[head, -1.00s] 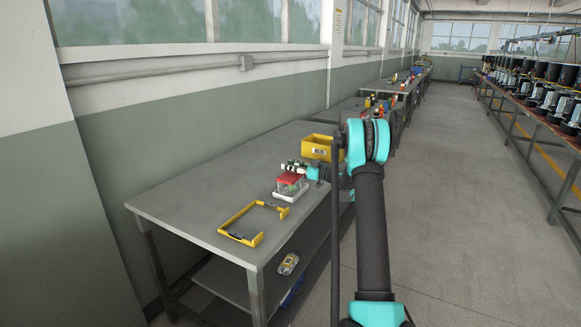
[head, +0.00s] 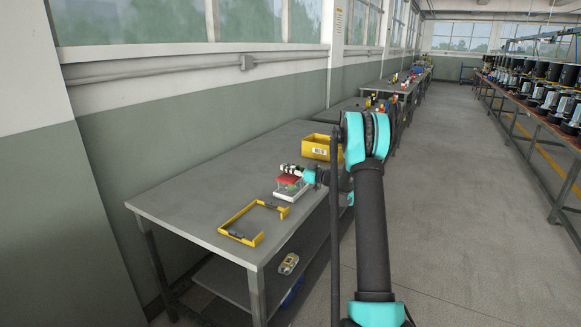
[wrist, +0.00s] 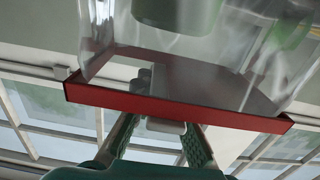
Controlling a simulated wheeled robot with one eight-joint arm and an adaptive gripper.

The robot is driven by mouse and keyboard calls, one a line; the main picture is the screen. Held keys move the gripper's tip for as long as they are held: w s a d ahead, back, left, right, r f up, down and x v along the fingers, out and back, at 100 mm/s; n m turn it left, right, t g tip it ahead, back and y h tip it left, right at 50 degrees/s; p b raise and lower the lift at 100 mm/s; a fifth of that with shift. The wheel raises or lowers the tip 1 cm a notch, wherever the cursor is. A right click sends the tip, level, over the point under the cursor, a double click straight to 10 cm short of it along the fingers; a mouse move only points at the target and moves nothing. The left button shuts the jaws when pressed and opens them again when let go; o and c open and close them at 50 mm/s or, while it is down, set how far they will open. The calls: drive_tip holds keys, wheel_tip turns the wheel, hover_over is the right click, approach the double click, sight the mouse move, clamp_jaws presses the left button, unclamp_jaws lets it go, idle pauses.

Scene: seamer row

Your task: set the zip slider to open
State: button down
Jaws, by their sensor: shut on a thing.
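A clear bag with a red zip strip (head: 288,179) along its top stands on a white tray (head: 288,196) on the near table. In the wrist view the red strip (wrist: 170,92) runs across the picture, with the see-through bag (wrist: 225,60) and a green-tinted thing inside it. The pale grey zip slider (wrist: 166,126) sits at the strip between my fingers. My gripper (wrist: 163,133) is shut on it. In the head view my gripper (head: 290,169) is at the bag's top, reaching in from the right. Its fingertip contact is too small to see there.
A yellow bracket-like frame (head: 224,229) lies on the table in front of the tray. A yellow bin (head: 316,148) stands behind. A small yellow-grey device (head: 288,264) lies on the lower shelf. The table's left side is clear.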

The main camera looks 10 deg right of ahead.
sight(280, 177)
drive_tip(key=s+a, duration=0.1)
drive_tip(key=s, duration=0.1)
drive_tip(key=s+a, duration=0.2)
drive_tip(key=shift+s+a, duration=0.2)
drive_tip(key=shift+s, duration=0.15)
drive_tip(key=c, duration=1.4)
unclamp_jaws()
drive_tip(key=shift+c, duration=0.2)
drive_tip(key=shift+d, duration=0.1)
drive_tip(key=v, duration=1.2)
